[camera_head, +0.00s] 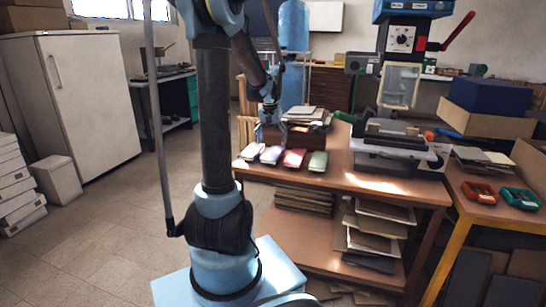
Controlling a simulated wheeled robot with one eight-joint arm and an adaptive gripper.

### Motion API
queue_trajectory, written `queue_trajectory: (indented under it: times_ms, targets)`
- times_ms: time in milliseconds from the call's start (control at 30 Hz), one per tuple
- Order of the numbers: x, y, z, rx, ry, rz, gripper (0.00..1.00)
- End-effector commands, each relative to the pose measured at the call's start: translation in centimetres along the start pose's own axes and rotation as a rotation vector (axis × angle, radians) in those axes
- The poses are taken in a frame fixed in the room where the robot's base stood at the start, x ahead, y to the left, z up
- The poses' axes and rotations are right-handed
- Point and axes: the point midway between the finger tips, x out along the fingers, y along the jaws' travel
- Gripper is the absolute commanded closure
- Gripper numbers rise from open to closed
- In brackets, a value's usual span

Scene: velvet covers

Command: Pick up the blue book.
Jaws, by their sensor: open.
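A row of small books lies flat along the left front edge of the wooden table (350,190). A lavender-blue book (271,155) is second from the left and is the bluest of them. A pale greenish book (251,151) is left of it, and a pink-red book (293,158) and a green book (318,161) are to its right. My gripper (270,135) is open just above and behind the left part of the row. It looks empty. Its fingertips are small here, and I cannot tell whether they touch a book.
A brown box with papers on top (302,122) stands behind the books, close to my gripper. A large drill-press-like machine (398,140) stands on the right of the table. A side table holds red (479,192) and teal (520,198) devices.

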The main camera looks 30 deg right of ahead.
Motion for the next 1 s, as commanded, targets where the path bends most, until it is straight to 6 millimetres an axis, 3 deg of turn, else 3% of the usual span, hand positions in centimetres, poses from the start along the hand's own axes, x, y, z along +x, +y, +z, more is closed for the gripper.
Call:
queue_trajectory:
  times_ms: [267, 633, 967, 1000]
  targets:
    - [1.5, 0.1, -0.2, 0.000, 0.000, 0.000, 0.18]
    - [5.5, 0.2, -0.7, -0.001, 0.000, 0.000, 0.18]
    - [5.9, 0.2, -0.7, 0.000, 0.000, 0.000, 0.18]
    - [5.9, 0.2, -0.7, 0.000, 0.000, 0.000, 0.27]
